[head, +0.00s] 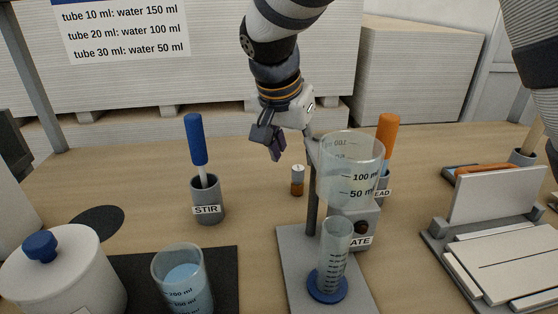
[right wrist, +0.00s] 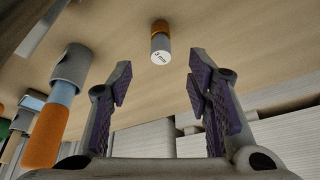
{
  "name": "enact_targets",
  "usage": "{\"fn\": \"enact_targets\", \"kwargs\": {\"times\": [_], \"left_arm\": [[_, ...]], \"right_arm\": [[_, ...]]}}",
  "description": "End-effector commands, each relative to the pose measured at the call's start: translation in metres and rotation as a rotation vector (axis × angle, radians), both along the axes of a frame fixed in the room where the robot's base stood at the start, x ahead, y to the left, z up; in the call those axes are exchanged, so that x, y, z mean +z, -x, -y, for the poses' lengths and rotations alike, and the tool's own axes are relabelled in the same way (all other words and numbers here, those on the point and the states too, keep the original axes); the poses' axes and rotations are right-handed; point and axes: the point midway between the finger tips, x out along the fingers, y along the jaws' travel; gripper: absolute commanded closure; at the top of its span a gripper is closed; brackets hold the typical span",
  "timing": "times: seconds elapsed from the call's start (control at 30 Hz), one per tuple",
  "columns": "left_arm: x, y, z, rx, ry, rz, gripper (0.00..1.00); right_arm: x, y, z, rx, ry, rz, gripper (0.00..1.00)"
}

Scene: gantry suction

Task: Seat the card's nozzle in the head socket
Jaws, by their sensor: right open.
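A small brown cylinder with a white, marked top (head: 297,181) stands on the table; it may be a nozzle. It also shows in the right wrist view (right wrist: 160,42), beyond the open fingers, its top mark too small to read surely. My right gripper (head: 270,146) is open and empty, above and left of the cylinder, apart from it. A white card (head: 125,30) at the back lists tube and water amounts. A label ending in "EAD" (head: 382,193) is partly hidden behind the beaker; I cannot make out a socket there. My left gripper is not in view.
A clear beaker (head: 350,165) and a measuring cylinder (head: 334,255) stand over a grey stand base (head: 291,262), right of the gripper. A STIR cup (head: 207,204) with a blue-handled tool is left. A water beaker (head: 182,280) and white jar (head: 70,270) are in front.

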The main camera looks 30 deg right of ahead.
Motion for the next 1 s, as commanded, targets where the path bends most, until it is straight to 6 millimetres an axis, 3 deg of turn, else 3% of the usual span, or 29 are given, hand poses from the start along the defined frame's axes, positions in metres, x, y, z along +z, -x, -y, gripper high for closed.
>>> {"fn": "enact_targets", "kwargs": {"times": [0.03, 0.27, 0.43, 0.73, 0.77, 0.93, 1.0], "left_arm": [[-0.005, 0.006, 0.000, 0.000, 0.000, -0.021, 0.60], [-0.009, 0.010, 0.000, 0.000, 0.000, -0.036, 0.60], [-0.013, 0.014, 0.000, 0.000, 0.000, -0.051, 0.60], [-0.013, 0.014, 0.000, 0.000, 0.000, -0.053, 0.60], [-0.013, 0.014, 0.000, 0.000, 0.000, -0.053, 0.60], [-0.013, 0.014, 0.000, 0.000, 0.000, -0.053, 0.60], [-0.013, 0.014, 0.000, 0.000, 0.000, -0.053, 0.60]], "right_arm": [[-0.021, -0.003, 0.003, -0.001, -0.001, -0.019, 0.54], [-0.051, -0.010, 0.013, 0.001, -0.003, -0.018, 0.54], [-0.083, -0.016, 0.022, 0.001, -0.003, -0.019, 0.54], [-0.090, -0.019, 0.025, 0.002, -0.003, -0.011, 0.54], [-0.090, -0.019, 0.025, 0.002, -0.003, -0.011, 0.57], [-0.090, -0.019, 0.025, 0.002, -0.002, -0.012, 0.95], [-0.090, -0.019, 0.025, 0.002, -0.002, -0.012, 1.00]]}}
